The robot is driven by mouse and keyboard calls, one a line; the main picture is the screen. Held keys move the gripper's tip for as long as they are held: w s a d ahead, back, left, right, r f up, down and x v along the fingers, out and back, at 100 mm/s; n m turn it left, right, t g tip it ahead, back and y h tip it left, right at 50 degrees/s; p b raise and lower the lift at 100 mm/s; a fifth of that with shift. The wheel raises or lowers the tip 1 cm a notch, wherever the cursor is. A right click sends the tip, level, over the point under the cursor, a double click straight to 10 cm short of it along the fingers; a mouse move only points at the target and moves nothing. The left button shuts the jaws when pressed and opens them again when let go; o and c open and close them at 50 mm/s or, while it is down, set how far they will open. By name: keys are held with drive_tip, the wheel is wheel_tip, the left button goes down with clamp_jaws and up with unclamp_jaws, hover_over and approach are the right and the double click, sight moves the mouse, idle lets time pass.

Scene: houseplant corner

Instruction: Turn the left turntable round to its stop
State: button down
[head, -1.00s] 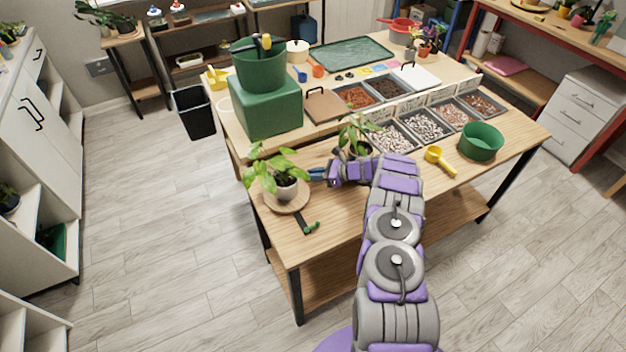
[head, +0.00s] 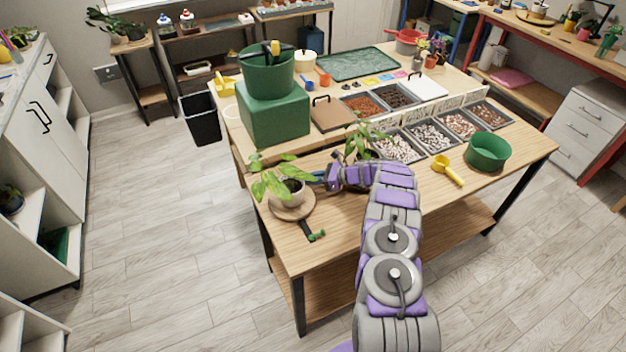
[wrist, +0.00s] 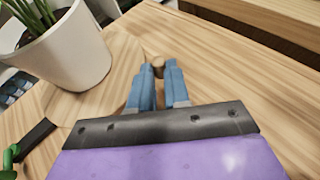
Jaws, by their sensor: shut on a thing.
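The left turntable (head: 306,211) is a round wooden disc near the left end of the table. A leafy plant in a white pot (head: 290,191) stands on it. In the wrist view, the pot (wrist: 65,50) and the disc (wrist: 88,104) are at the left. My gripper (head: 318,178) is at the disc's right side, low over the table. In the wrist view, my gripper's blue fingers (wrist: 157,82) are closed on a small wooden knob (wrist: 157,64). The knob's join to the disc is hidden. A black bar with a green end (head: 315,236) lies at the disc's front edge.
A second plant (head: 358,140) stands behind my arm, its base mostly hidden. A green block (head: 272,112) carrying a green pot (head: 268,72) is behind the turntable. A yellow scoop (head: 447,170) and green bowl (head: 488,150) are at the right. The table's front-left is clear.

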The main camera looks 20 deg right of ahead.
drive_tip(key=shift+d, duration=0.35)
drive_tip(key=c, duration=1.1)
unclamp_jaws()
drive_tip(key=shift+w+d+f, duration=0.15)
drive_tip(key=shift+d, duration=0.05)
drive_tip(key=shift+a+r, duration=0.15)
drive_tip(key=shift+r, duration=0.15)
wheel_tip(320, 180, up, 3)
drive_tip(key=shift+r+p, duration=0.15)
drive_tip(key=shift+p, duration=0.45)
drive_tip(key=s, duration=0.5)
drive_tip(key=s+a+p, duration=0.1)
drive_tip(key=s, duration=0.4)
drive_tip(key=s+r+p, duration=0.1)
drive_tip(key=s, duration=0.5)
drive_tip(key=shift+a, duration=0.3)
